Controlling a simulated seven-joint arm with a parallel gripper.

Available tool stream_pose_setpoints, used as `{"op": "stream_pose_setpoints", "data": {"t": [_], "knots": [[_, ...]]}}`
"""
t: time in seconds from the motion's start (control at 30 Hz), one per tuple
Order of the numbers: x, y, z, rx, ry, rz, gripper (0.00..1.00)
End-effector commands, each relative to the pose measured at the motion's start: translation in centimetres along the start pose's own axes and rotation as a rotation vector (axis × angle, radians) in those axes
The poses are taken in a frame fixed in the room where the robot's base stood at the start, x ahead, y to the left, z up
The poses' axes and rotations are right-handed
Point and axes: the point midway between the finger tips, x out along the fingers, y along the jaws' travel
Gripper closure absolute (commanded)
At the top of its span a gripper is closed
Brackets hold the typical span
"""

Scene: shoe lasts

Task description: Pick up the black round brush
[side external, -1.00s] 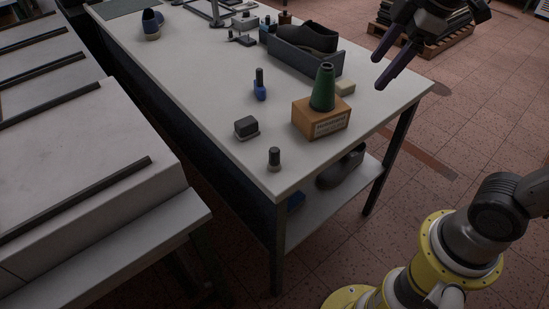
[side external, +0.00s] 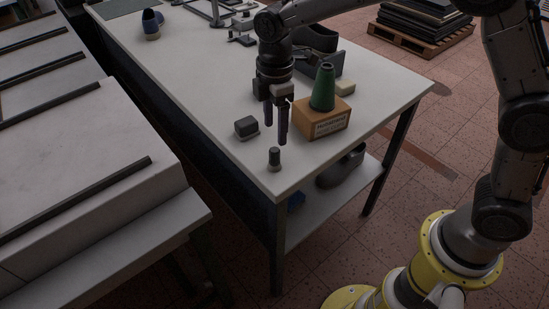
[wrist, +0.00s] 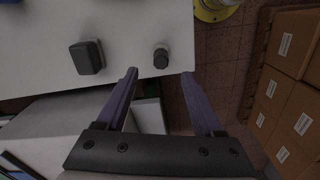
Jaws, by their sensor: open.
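The black round brush (side external: 274,158) is a small upright dark cylinder with a pale lower part, near the table's front corner. In the wrist view the brush (wrist: 161,58) shows from above, just beyond the gap between my fingertips. My gripper (side external: 276,132) points down above the table, near the brush. In the side view its fingertips appear just above and behind the brush. My gripper (wrist: 160,74) is open, with nothing between its purple fingers.
A dark block-shaped brush (side external: 246,126) stands left of the round one. The white table (side external: 205,88) ends just in front of the round brush.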

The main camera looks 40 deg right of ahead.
Motion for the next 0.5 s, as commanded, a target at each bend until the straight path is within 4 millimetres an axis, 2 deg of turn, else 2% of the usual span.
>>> {"op": "stream_pose_setpoints", "data": {"t": [0.1,0.37,0.5], "knots": [[2.2,-0.1,0.1,0.001,-0.002,-0.003,0.31],[4.1,-0.1,0.0,0.001,0.0,-0.001,0.31],[5.8,-0.2,-0.1,0.001,-0.002,-0.003,0.31]]}}
